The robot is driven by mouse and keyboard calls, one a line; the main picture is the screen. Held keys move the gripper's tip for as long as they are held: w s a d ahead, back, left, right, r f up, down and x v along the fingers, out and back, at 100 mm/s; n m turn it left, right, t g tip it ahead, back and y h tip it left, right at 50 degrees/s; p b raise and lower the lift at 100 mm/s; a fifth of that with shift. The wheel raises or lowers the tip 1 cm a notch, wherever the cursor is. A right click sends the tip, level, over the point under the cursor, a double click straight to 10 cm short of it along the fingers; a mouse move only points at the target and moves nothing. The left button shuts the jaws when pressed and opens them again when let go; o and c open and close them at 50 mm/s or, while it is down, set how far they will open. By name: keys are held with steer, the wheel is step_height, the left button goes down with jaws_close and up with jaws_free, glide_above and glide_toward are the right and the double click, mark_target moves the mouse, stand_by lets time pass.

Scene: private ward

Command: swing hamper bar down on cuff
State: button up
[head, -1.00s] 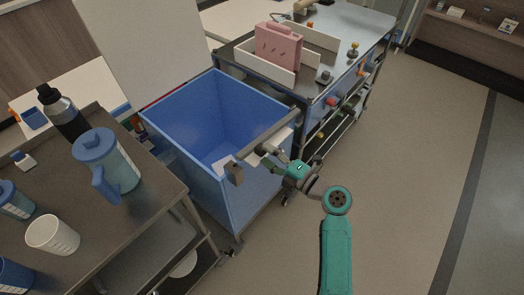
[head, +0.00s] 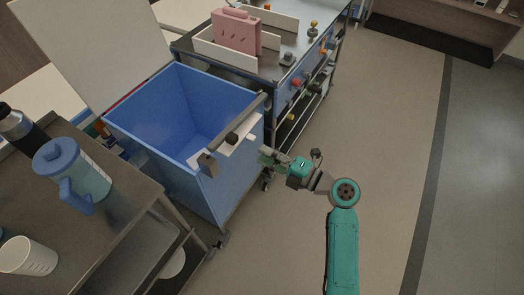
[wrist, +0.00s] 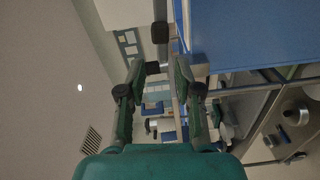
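The hamper is an open blue bin (head: 225,190) left of centre in the head view. Its dark grey bar (head: 250,112) runs along the near right rim, with a grey block at its near end and a dark knob (head: 232,138) near its middle. A white piece (head: 240,148) shows under the bar at the rim; I cannot tell whether it is the cuff. My gripper (head: 268,158) is just right of the bin, apart from the bar. In the wrist view its two fingers (wrist: 160,78) are apart with nothing held, and the bin's blue side (wrist: 250,30) shows beyond.
A metal cart (head: 150,192) with a blue-lidded jug (head: 88,180), a white cup (head: 28,257) and a dark bottle (head: 20,130) stands at left. Behind is another cart with a pink case (head: 236,32). A white panel (head: 85,45) stands behind the bin. Floor at right is clear.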

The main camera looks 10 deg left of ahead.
steer(key=shift+r+m, duration=0.25)
steer(key=shift+m, duration=0.05)
steer(key=c, duration=0.4)
steer(key=r+m, duration=0.2)
steer(key=m, duration=0.1)
steer(key=shift+w+a+r+m+g, duration=0.2)
steer(key=shift+r+m+g, duration=0.1)
steer(key=shift+g, duration=0.1)
jaws_close()
step_height(320, 180, up, 7)
steer(key=m+h, duration=0.3)
steer(key=m, duration=1)
steer(key=w+a+f, duration=0.3)
steer(key=a+f, duration=0.3)
steer(key=a, duration=0.2)
steer(key=shift+w+a+f+g, duration=0.2)
steer(key=shift+a+f+g, duration=0.1)
steer(key=shift+f+g, duration=0.1)
